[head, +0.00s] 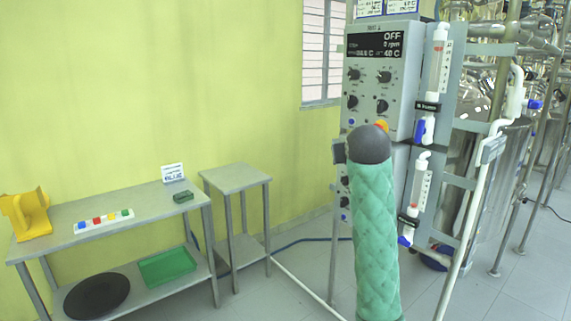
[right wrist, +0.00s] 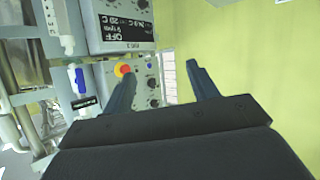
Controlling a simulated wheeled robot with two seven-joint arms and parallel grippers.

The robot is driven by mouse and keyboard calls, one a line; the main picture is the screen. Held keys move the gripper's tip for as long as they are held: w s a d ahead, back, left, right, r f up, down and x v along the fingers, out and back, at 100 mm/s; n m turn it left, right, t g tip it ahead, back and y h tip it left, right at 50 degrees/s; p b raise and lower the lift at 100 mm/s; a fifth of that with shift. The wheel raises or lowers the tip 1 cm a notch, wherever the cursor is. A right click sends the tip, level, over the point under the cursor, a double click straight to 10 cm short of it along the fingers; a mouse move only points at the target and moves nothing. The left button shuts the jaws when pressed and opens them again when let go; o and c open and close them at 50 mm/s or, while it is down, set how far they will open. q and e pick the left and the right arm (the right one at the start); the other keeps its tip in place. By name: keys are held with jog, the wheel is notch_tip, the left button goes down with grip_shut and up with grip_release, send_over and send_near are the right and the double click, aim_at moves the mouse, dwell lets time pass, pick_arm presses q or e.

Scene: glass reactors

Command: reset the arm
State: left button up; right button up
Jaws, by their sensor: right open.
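My right arm (head: 375,230), in a green quilted sleeve with a dark grey rounded end, stands upright in front of the control box in the head view. Its gripper is hidden there. In the right wrist view my right gripper (right wrist: 160,69) is open, with two dark fingers spread apart and nothing between them. One finger overlaps the control box in the picture; the other is against the yellow-green wall. My left gripper is not in view.
The control box (head: 393,62) has knobs and an OFF display. A red-and-yellow button (right wrist: 123,70) shows beside one finger. Flowmeters (head: 437,65) and pipes stand right. A steel table (head: 130,225) holds a yellow stand (head: 26,215) and coloured blocks. A small side table (head: 236,178) is bare.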

jog(key=s+f+n+g+y, duration=0.1)
jog(key=s+f+g, duration=0.2)
jog(key=s+f, duration=1.15)
jog(key=s+a+f+g+y, duration=0.1)
jog(key=s+f+g, duration=0.2)
jog(key=s+f, duration=1.2)
jog(key=s+f+n+g, duration=0.1)
jog(key=s+f+g, duration=0.2)
jog(key=s+f, duration=1.2)
jog(key=s+f+g, duration=0.2)
jog(key=s+f, duration=0.6)
jog(key=f, duration=0.4)
jog(key=shift+s+f+m+g, duration=0.3)
jog(key=shift+f, duration=0.1)
